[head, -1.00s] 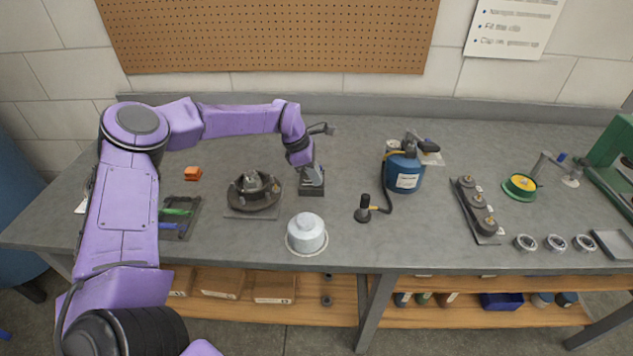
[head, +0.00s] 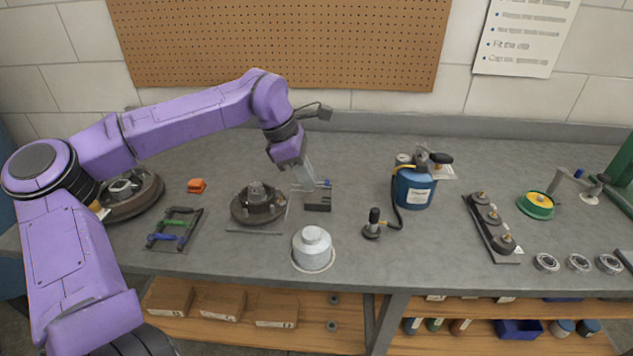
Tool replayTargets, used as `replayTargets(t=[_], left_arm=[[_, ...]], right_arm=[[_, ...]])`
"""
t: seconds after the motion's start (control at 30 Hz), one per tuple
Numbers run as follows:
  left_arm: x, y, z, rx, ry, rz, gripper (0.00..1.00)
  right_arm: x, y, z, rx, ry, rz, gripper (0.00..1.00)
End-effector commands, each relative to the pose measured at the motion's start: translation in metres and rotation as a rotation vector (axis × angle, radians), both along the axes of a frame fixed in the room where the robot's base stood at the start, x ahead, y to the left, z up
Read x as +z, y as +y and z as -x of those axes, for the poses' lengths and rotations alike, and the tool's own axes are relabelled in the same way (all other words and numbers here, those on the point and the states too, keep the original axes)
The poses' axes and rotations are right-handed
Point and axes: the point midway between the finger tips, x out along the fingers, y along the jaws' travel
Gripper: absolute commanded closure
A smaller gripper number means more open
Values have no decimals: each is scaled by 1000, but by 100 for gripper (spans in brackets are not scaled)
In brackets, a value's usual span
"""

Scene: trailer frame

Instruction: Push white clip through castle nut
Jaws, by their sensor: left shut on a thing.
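My left gripper (head: 308,184) is shut on a small thin tool with blue (head: 325,184) on its right end, held level just above a dark block (head: 318,204). The dark hub (head: 258,203) with a raised centre sits on a flat plate left of the gripper, apart from it. Any castle nut would be at the hub's centre, but it is too small to make out. I cannot pick out a white clip. My right gripper is not in view.
A white capped canister (head: 312,248) stands at the front edge. A blue bottle (head: 413,188) with a hose stands to the right. A rack with green and blue tools (head: 174,229), an orange block (head: 197,186) and a drum (head: 130,198) lie left. Bench behind the hub is clear.

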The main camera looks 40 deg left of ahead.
Motion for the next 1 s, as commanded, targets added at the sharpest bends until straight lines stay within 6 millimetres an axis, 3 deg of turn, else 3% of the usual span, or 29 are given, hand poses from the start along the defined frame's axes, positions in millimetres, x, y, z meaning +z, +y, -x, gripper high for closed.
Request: replayTargets(t=[0.1, 0.23, 0.77, 1.0], left_arm=[[7, -6, 17, -1, -3, 2, 100], [15, -8, 26, 1, 0, 0, 100], [48, -8, 26, 1, 0, 0, 100], [47, -8, 26, 1, 0, 0, 100]], right_arm=[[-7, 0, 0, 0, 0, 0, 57], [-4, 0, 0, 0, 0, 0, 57], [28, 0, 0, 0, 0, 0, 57], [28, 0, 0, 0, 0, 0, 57]])
